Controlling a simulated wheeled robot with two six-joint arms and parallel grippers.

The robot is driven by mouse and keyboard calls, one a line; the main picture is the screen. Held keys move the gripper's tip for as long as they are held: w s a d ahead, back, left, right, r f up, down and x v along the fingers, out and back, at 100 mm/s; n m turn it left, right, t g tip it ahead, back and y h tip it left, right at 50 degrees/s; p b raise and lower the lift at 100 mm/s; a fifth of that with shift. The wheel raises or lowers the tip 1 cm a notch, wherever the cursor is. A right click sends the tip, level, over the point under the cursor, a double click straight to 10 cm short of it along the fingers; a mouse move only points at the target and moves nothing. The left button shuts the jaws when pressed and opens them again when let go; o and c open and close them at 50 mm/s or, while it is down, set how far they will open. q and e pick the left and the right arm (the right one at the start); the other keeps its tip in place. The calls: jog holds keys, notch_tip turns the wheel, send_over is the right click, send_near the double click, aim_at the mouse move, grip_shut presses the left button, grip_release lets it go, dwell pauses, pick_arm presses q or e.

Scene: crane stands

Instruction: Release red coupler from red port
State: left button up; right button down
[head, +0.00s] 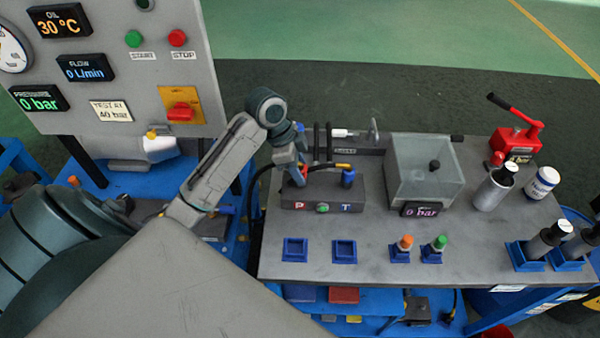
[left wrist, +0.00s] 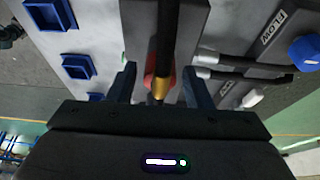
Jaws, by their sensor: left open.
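My left gripper (head: 300,177) reaches down over the P end of the block. In the left wrist view its two fingers (left wrist: 160,88) stand open on either side of the red coupler (left wrist: 149,82), with its brass end and black hose (left wrist: 166,35). In the head view a bit of the red coupler (head: 305,170) shows beside the fingers. The red port under it is hidden. My right gripper is not in view.
A blue coupler (head: 347,177) stands at the T end. A clear tank (head: 425,170) stands to the right. Two empty blue square holders (head: 295,250) and two holding orange and green caps (head: 405,243) line the front. A gauge panel (head: 120,70) rises at left.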

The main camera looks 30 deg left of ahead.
aim_at(306, 167)
pick_arm(q)
jog(key=c, duration=0.9)
jog(key=shift+r, duration=0.15)
jog(key=shift+r+p, duration=1.45)
jog(key=shift+p, duration=0.4)
jog(key=shift+r+p, duration=0.9)
jog(key=shift+p, duration=0.15)
